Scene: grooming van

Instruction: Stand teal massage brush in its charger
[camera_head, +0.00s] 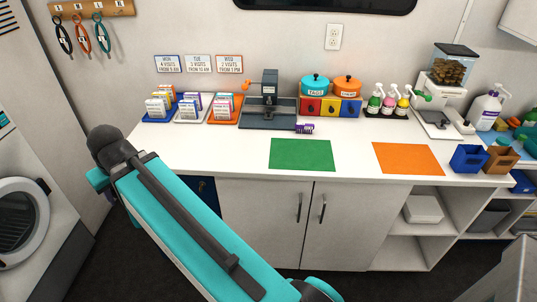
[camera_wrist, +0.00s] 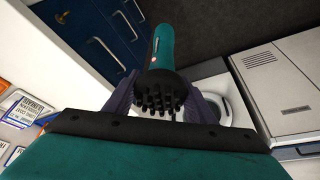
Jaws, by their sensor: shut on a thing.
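The teal massage brush (camera_wrist: 161,48) shows in the wrist view, with a teal handle and a head of black bristles facing the camera. My gripper (camera_wrist: 162,92) is shut on it, with a dark finger on each side of the bristle head. The handle points away from the wrist, towards the top of the picture. In the head view my teal arm reaches up and left in front of the counter, and neither the gripper nor the brush can be made out there. I cannot pick out the charger with certainty in either view.
The white counter (camera_head: 232,158) carries a green mat (camera_head: 302,154), an orange mat (camera_head: 408,159), card trays, a dark grey press (camera_head: 269,90), canisters and pump bottles. Blue and brown boxes (camera_head: 501,159) stand at its right. A washer (camera_head: 22,210) is left; floor below the gripper is dark.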

